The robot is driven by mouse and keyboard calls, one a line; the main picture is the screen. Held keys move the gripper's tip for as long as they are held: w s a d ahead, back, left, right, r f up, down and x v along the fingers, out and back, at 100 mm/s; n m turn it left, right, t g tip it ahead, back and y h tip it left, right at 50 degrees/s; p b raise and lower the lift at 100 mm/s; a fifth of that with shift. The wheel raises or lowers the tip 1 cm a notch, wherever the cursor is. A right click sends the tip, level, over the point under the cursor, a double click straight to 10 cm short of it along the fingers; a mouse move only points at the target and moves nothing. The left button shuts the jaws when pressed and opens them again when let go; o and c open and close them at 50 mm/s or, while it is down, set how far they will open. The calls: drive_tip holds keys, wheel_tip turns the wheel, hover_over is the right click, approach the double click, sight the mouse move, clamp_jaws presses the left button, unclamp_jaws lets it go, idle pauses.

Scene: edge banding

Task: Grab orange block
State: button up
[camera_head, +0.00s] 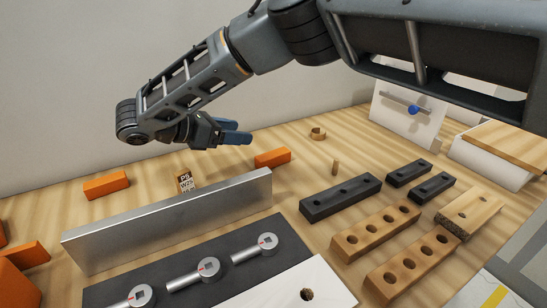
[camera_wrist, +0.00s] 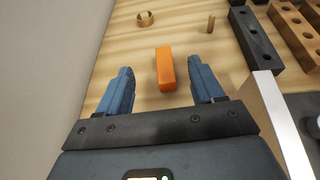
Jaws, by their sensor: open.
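In the wrist view an orange block (camera_wrist: 165,68) lies on the wooden table, ahead of and between the two blue fingers of my gripper (camera_wrist: 163,88). The fingers are spread apart with nothing between their pads that I can see held. In the head view my gripper (camera_head: 234,131) hangs above the table, and the orange block (camera_head: 272,158) lies just beyond its tips, behind the metal plate. Another orange block (camera_head: 106,185) lies to the left on the table, and more orange pieces (camera_head: 22,256) sit at the left edge.
An upright metal plate (camera_head: 170,218) stands in front of the blocks; its edge shows beside my gripper in the wrist view (camera_wrist: 285,125). A small labelled piece (camera_head: 185,180), a wooden ring (camera_head: 317,133) and a peg (camera_head: 335,167) are nearby. Drilled dark and wooden bars (camera_head: 375,231) fill the right.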

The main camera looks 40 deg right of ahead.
drive_tip(key=b, duration=0.1)
approach(265, 156)
drive_tip(key=shift+s+d+f, duration=0.15)
drive_tip(key=shift+d+f, duration=0.2)
drive_tip(key=shift+f, duration=0.05)
drive_tip(key=shift+s+d+p, duration=0.2)
drive_tip(key=shift+d+p, duration=0.1)
drive_tip(key=shift+d, duration=0.7)
drive_tip(key=shift+p+x, duration=0.35)
drive_tip(key=shift+x, duration=2.3)
drive_tip(key=shift+f, duration=0.15)
drive_tip(key=shift+c, duration=0.4)
drive_tip(key=c, duration=1)
